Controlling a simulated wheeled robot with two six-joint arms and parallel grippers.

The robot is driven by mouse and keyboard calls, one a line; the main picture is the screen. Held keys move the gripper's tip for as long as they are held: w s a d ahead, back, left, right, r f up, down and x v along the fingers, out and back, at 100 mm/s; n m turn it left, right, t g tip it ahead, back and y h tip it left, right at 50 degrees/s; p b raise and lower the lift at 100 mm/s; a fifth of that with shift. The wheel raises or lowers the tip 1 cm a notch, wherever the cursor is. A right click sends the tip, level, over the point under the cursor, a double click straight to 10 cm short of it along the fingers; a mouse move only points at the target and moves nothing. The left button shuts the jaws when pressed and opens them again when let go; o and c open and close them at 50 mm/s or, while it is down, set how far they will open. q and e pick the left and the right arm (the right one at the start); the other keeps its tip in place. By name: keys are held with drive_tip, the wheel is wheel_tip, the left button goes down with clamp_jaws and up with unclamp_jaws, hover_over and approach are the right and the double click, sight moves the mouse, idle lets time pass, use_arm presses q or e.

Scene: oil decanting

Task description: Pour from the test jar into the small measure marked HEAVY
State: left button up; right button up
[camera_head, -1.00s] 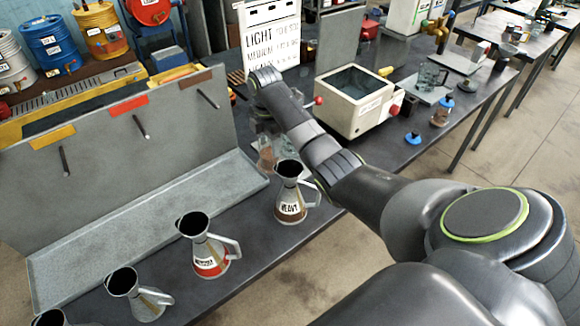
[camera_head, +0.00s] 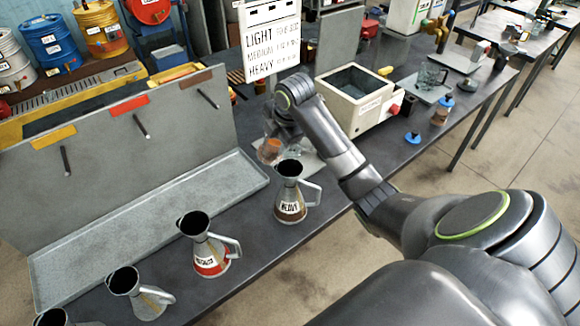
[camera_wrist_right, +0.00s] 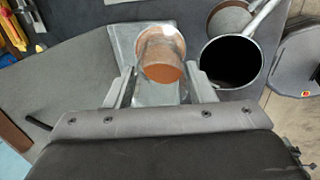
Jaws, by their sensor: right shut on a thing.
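The small measure marked HEAVY (camera_head: 290,207) stands upright on the dark bench, a grey can with a flared open mouth, side handle and brown band. My right gripper (camera_head: 272,138) is just behind it, shut on the clear test jar (camera_head: 268,151), which holds orange-brown oil. In the right wrist view, the jar (camera_wrist_right: 160,52) sits between the fingers of my right gripper (camera_wrist_right: 160,88), and the measure's dark mouth (camera_wrist_right: 230,62) is close beside it on the right. The jar looks tilted. I see no stream of oil. My left gripper is not in view.
A grey tray with a back panel (camera_head: 150,215) lies along the bench. A cream box (camera_head: 352,115) and a sign (camera_head: 272,45) stand behind. A blue cap (camera_head: 412,137) lies right.

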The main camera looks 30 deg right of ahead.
drive_tip(key=shift+s+d+t, duration=0.1)
drive_tip(key=shift+s+t, duration=0.3)
drive_tip(key=shift+s, duration=0.15)
drive_tip(key=shift+s+r+t, duration=1.05)
drive_tip(key=shift+r+t, duration=0.05)
drive_tip(key=f+t+b, duration=0.2)
drive_tip(key=b, duration=0.1)
drive_tip(key=shift+s, duration=0.25)
drive_tip(key=shift+s+r+t+b, duration=0.2)
drive_tip(key=shift+r+t+b, duration=0.3)
drive_tip(key=shift+t+b, duration=0.9)
drive_tip(key=shift+s+b, duration=0.1)
drive_tip(key=shift+b, duration=1.3)
drive_tip(key=shift+f+t+b, duration=0.2)
drive_tip(key=shift+t+b, duration=0.1)
drive_tip(key=shift+b, duration=0.15)
drive_tip(key=shift+r, duration=0.1)
drive_tip(key=shift+s+f+t+y+b, duration=0.15)
drive_tip(key=shift+f+t+y+b, duration=0.4)
drive_tip(key=shift+b, duration=1.4)
